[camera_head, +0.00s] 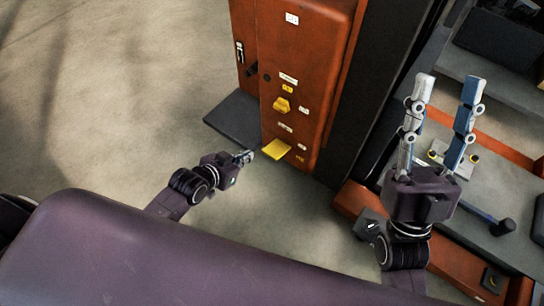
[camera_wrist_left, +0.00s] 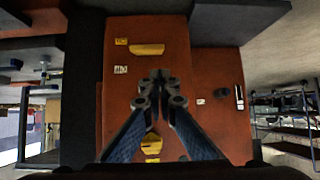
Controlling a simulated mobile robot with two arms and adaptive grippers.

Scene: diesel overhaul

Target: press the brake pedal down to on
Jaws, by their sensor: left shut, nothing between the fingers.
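The yellow brake pedal (camera_head: 276,149) sticks out low on the front of the orange cabinet (camera_head: 330,60). In the left wrist view, which looks upside down, the pedal (camera_wrist_left: 148,49) is a yellow bar above the fingertips. My left gripper (camera_head: 248,156) is shut and empty, just left of the pedal in the head view; I cannot tell whether it touches. Its fingertips meet in the left wrist view (camera_wrist_left: 160,80), over the cabinet face. My right gripper (camera_head: 449,85) is open and empty, fingers pointing up, to the right of the cabinet.
A yellow knob-like part (camera_head: 282,105) and small labels sit higher on the cabinet. A dark plate (camera_head: 234,118) lies on the floor at its left. A grey bench with a hammer (camera_head: 500,226) is at the right. Open floor (camera_head: 120,100) lies to the left.

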